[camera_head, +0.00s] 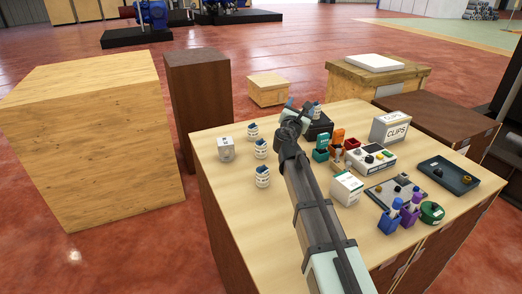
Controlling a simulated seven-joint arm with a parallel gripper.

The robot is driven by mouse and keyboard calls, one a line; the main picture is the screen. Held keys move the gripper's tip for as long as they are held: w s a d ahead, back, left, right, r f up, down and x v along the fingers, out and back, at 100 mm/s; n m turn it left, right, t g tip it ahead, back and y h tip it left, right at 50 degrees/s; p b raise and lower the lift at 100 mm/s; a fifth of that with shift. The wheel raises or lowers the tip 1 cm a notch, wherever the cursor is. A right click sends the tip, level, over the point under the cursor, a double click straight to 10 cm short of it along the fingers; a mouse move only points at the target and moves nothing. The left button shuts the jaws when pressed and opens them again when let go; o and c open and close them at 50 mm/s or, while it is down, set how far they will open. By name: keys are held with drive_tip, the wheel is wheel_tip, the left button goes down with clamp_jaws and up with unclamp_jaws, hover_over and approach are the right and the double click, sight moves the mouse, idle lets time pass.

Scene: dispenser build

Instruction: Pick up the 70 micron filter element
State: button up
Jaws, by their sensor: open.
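Small white cylinders with dark bands, possibly the filter elements, stand along the table's left side: one at the back (252,131), one in the middle (260,149) and one in front (262,176). My gripper (304,111) is open at the table's back edge, above or beside a dark tray or box (319,126). My arm partly hides that area, and contact cannot be told.
The table's front left is clear.

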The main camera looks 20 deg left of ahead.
sight(259, 142)
drive_tip(key=s+a+f+n+h, duration=0.1)
drive_tip(key=s+a+f+n, duration=0.25)
drive_tip(key=s+a, duration=1.1)
drive_tip(key=s+f+m+h, duration=0.1)
drive_tip(key=s+f, duration=0.2)
drive_tip(key=s+f+m+g+h, duration=0.1)
drive_tip(key=s+f, duration=0.2)
drive_tip(key=shift+s+a+f+h, duration=0.1)
drive_tip(key=shift+s+f+h, duration=0.1)
drive_tip(key=shift+h, duration=0.2)
drive_tip(key=shift+f, duration=0.3)
drive_tip(key=shift+w+d+f+m, duration=0.1)
drive_tip(key=shift+w+d+m, duration=0.1)
drive_tip(key=shift+d+m, duration=0.05)
drive_tip(key=x, duration=1.3)
drive_tip(key=shift+w+d+f, duration=0.15)
drive_tip(key=shift+d+f, duration=0.05)
drive_tip(key=shift+c, duration=0.3)
drive_tip(key=c, duration=1)
